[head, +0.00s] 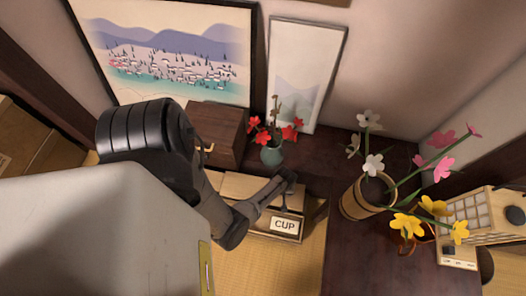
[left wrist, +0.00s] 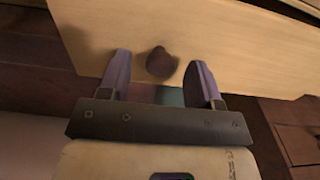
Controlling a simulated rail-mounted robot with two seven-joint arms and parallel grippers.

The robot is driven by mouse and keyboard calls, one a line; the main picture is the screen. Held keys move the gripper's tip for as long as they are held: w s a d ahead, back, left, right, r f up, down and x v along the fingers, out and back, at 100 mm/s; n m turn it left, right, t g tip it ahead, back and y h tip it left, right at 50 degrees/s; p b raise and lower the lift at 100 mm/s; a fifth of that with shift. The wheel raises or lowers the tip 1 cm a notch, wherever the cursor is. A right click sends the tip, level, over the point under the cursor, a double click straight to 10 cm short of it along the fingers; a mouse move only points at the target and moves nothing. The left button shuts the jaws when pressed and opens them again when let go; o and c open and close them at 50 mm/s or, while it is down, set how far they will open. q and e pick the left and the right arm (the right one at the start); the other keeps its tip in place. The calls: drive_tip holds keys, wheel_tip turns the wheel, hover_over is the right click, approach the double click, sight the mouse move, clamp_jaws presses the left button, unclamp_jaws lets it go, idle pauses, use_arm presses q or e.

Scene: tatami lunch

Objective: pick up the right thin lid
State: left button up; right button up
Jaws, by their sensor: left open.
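In the left wrist view a pale wooden panel (left wrist: 225,45), which looks like the thin lid, carries a dark round knob (left wrist: 161,63). My left gripper (left wrist: 157,68) is open, with one finger on each side of the knob and a gap to both. I cannot tell how far above the panel the fingertips are. In the head view my left gripper (head: 285,184) is over a pale wooden box (head: 238,185) with a "CUP" label (head: 285,225) on its front. My arm hides part of the box. My right gripper is not in view.
Behind the box stand a dark wooden chest (head: 218,130) and a green vase (head: 271,156) with red flowers. To the right are a wooden bucket (head: 362,203) of flowers and a lattice-sided wooden box (head: 470,217). The dark tabletop (head: 350,255) is bare at the front.

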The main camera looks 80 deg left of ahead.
use_arm(q)
drive_tip(key=shift+f, duration=0.2)
idle(0.3)
drive_tip(key=shift+c, duration=0.4)
clamp_jaws()
